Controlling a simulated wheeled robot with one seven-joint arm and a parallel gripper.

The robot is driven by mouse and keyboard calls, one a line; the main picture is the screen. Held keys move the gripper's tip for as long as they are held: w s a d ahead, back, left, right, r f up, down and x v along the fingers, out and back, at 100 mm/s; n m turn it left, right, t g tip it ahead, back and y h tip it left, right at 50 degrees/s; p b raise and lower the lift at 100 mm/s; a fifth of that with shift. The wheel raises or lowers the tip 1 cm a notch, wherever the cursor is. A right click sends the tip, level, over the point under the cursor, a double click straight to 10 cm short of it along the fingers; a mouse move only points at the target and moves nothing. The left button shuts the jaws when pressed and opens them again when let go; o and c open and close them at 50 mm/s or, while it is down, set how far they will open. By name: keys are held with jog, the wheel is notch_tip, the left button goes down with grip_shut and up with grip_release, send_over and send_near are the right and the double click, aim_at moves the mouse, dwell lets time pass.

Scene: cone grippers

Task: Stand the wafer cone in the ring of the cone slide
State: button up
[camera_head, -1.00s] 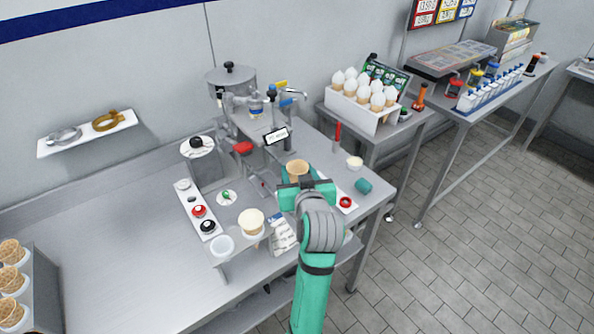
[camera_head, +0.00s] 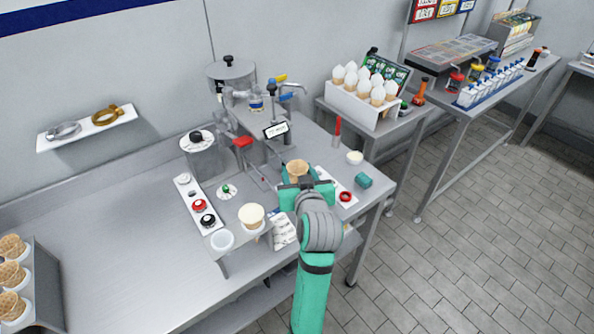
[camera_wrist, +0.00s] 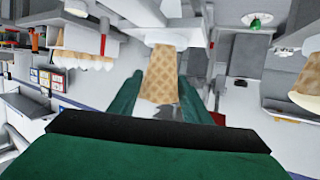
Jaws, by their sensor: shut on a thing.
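The wafer cone (camera_head: 298,168), tan with a waffle pattern, is upright in my gripper (camera_head: 302,183) beside the dispensing machine. In the wrist view the cone (camera_wrist: 160,76) lies between the two green fingers, and my gripper (camera_wrist: 158,98) is shut on it. A white plate or block (camera_wrist: 168,36) shows just beyond the cone's end in the wrist view. A white strip with a red ring (camera_head: 345,197) lies right of my gripper, partly hidden by it. I cannot tell whether this strip is the cone slide, or whether the cone touches a holder.
The machine (camera_head: 262,125) with its levers stands behind my gripper. A teal block (camera_head: 363,180) and a small pale cup (camera_head: 355,157) are to the right. A white box of cones (camera_head: 362,99) stands farther back.

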jog(key=shift+f, duration=1.9)
jog(key=o, duration=0.8)
jog(key=v, duration=1.1)
jog(key=shift+f, duration=0.1)
